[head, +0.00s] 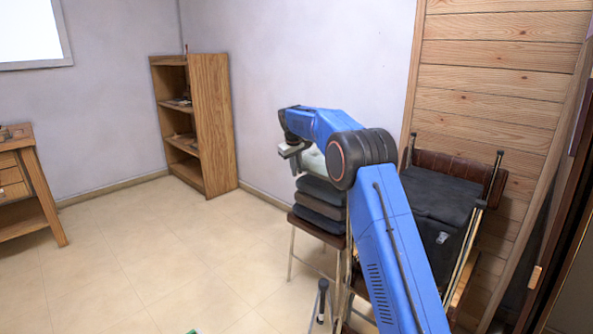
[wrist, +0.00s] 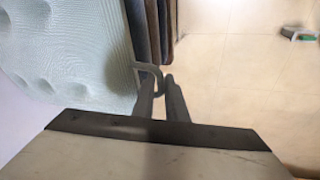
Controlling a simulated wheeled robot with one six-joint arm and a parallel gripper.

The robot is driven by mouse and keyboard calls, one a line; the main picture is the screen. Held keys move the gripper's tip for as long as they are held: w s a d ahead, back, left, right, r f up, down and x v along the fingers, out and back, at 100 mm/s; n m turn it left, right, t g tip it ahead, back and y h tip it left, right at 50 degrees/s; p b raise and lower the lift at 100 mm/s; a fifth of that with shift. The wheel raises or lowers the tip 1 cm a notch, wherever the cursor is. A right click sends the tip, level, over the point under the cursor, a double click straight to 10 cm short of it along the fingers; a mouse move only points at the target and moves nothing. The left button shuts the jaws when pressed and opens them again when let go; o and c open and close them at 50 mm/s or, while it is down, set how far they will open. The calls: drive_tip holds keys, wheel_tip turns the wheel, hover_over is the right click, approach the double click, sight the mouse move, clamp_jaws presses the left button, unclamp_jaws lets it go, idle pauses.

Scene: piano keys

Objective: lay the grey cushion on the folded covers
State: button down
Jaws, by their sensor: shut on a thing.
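The pale grey-green tufted cushion (wrist: 65,60) fills the left of the wrist view. In the head view it shows as a pale patch (head: 312,160), partly hidden by my arm, just above a dark stack. My gripper (head: 291,150) is at the left end of my blue arm, beside the cushion. In the wrist view its fingers (wrist: 162,82) are closed around a small grey loop at the cushion's edge. The folded covers (head: 320,207) are a neat dark stack on a brown seat; their edges show in the wrist view (wrist: 155,25). Whether cushion and stack touch is unclear.
A chair with a brown back (head: 440,163) and black cloth stands right of the stack, behind my arm. A wooden shelf (head: 213,125) stands in the corner, a desk (head: 25,185) at the left. The tiled floor (head: 150,260) between is mostly clear.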

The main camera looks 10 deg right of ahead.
drive_tip(key=shift+f, duration=0.6)
drive_tip(key=c, duration=1.8)
unclamp_jaws()
drive_tip(key=shift+o, duration=0.2)
drive_tip(key=shift+r, duration=0.45)
drive_tip(key=v, duration=1.2)
drive_tip(key=shift+r, duration=0.15)
drive_tip(key=shift+s, duration=0.1)
